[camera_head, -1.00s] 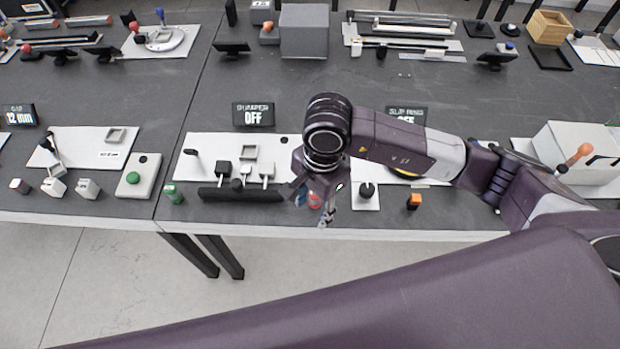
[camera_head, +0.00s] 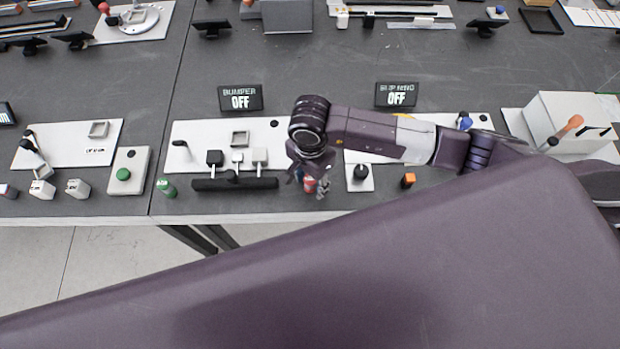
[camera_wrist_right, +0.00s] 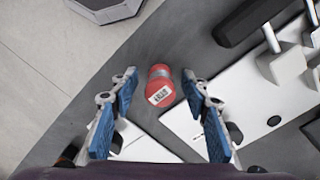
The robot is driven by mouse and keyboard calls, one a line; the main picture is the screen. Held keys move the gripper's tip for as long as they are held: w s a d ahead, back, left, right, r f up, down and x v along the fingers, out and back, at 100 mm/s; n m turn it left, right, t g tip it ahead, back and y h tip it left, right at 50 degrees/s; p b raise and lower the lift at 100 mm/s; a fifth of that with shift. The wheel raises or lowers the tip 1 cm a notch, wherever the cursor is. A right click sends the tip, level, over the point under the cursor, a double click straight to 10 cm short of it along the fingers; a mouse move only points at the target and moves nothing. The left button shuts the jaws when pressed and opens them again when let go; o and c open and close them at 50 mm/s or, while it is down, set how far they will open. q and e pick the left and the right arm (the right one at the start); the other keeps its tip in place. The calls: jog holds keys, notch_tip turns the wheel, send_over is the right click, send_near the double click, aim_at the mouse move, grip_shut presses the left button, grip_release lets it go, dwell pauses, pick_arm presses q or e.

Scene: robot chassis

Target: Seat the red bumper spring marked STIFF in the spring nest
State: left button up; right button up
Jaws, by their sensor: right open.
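The red bumper spring (camera_head: 309,184) stands near the table's front edge. In the right wrist view, the red spring (camera_wrist_right: 161,86) shows a white label on its end, whose print is too small to read surely. My right gripper (camera_head: 314,188) is over it, pointing down. In the wrist view, my right gripper (camera_wrist_right: 160,78) is open, with one blue-padded finger on each side of the spring and visible gaps. A square grey frame (camera_head: 240,138), seemingly the spring nest, sits on the white board behind and to the left. My left gripper is not in view.
A black bar (camera_head: 235,184) with levers stands left of the spring. A green cylinder (camera_head: 166,187) stands farther left. A black knob on a white plate (camera_head: 360,184) and an orange block (camera_head: 408,180) are to the right. The BUMPER sign (camera_head: 240,98) reads OFF.

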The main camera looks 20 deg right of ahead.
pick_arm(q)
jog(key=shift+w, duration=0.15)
pick_arm(e)
grip_shut()
dwell(0.4)
pick_arm(q)
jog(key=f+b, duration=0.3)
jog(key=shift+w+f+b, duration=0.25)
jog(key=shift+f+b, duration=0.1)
jog(key=shift+b, duration=0.05)
pick_arm(e)
notch_tip(320, 180, up, 20)
jog(key=shift+d, duration=0.1)
